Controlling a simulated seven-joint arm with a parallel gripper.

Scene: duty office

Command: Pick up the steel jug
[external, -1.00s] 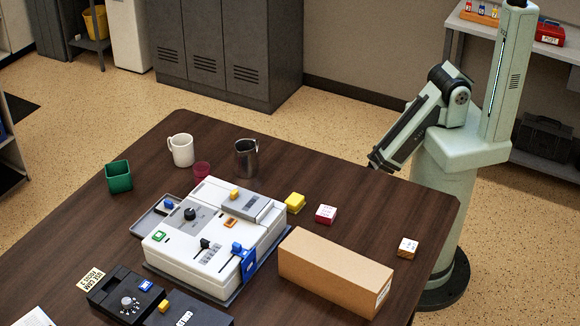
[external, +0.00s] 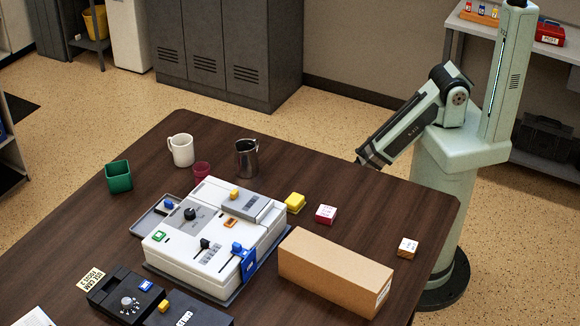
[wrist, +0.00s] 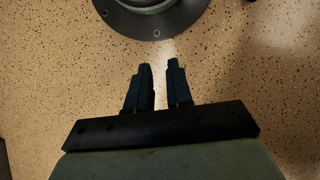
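The steel jug (external: 246,160) stands upright on the dark table, near its far edge, with its handle to the right. It is not in the wrist view. My gripper (external: 364,160) is at the table's far right edge, well to the right of the jug and apart from it. In the wrist view my gripper (wrist: 160,75) shows two dark fingers with a gap between them and nothing held, over the speckled floor.
A yellow block (external: 295,203) and a cardboard box (external: 330,268) lie to the right.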

